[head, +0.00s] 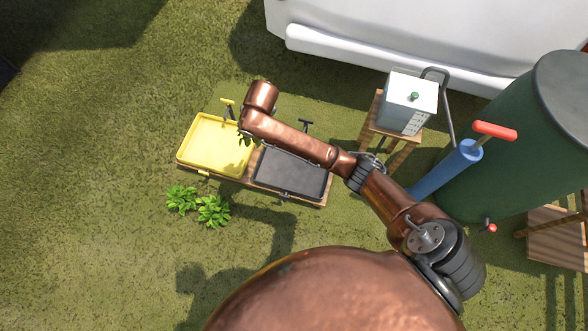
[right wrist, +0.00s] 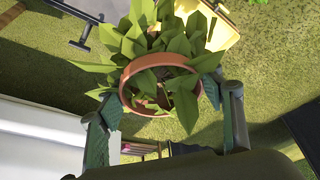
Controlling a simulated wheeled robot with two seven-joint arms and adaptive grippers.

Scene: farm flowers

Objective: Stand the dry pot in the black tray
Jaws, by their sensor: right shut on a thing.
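A terracotta pot (right wrist: 134,72) with a leafy green plant is between the two fingers of my right gripper (right wrist: 165,98), which is shut on it. The black tray (head: 290,174) lies on a low wooden bench, under and in front of my right forearm. No pot shows in its visible part; its back edge is partly covered by the arm. My left gripper is not in view. Whether the pot's soil is dry cannot be told.
A yellow tray (head: 212,145) sits left of the black tray, with a clamp-like handle behind it. Two leafy plants (head: 213,210) stand on the grass in front. A grey box (head: 409,102) on a wooden stand, a blue pump (head: 446,170) and a green barrel (head: 515,140) are at right.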

